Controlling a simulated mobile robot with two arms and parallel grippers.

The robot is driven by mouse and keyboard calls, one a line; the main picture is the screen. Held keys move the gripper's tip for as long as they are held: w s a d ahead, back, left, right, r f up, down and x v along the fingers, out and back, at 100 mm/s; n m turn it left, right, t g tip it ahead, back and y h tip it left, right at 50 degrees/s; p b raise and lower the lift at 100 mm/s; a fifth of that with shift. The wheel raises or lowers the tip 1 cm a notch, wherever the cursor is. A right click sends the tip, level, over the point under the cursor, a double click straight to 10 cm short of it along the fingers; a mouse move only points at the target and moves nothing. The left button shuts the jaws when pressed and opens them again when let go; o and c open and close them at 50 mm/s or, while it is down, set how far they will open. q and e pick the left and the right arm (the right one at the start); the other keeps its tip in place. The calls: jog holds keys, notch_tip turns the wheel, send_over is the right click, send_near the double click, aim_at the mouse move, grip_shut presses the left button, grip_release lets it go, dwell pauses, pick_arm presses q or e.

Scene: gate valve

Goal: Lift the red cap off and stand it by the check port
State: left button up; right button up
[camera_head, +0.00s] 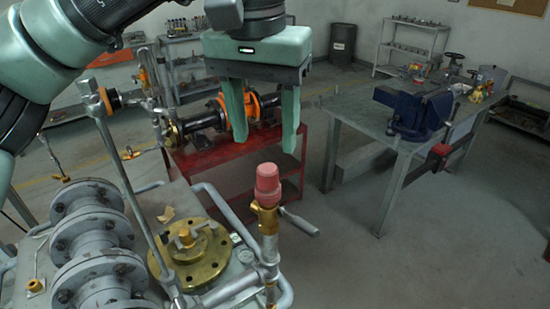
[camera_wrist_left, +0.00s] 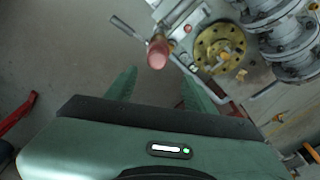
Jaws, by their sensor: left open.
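The red cap (camera_head: 268,184) sits upright on top of a brass fitting (camera_head: 268,219) on a thin pipe, to the right of the brass flange. In the left wrist view the red cap (camera_wrist_left: 158,53) shows end-on, beyond and between the fingertips. My left gripper (camera_head: 267,146) hangs with its fingers pointing down, open and empty, above the red cap and apart from it. The wrist view also shows its two green fingers (camera_wrist_left: 158,88) spread. I cannot tell which fitting is the check port. My right gripper is not in view.
A brass flange (camera_head: 190,252) and grey flanged pipes (camera_head: 92,240) stand at the left. A lever handle (camera_head: 300,222) sticks out beside the brass fitting. A red cart (camera_head: 232,160) stands behind. A workbench (camera_head: 375,122) with a blue vise (camera_head: 420,112) stands at the right. Open floor lies between.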

aim_at(268, 168)
pick_arm(q)
jog(key=s+f+p, duration=0.1)
jog(key=s+f, duration=0.1)
jog(key=f, duration=0.1)
jog(key=shift+f+p, duration=0.2)
jog(key=shift+p, duration=0.2)
jog(key=f, duration=0.1)
jog(key=w+f, duration=0.1)
jog(key=shift+w+d+f, duration=0.2)
jog(key=shift+f, duration=0.35)
jog(key=shift+s, duration=0.1)
jog(key=shift+r, duration=0.1)
grip_shut()
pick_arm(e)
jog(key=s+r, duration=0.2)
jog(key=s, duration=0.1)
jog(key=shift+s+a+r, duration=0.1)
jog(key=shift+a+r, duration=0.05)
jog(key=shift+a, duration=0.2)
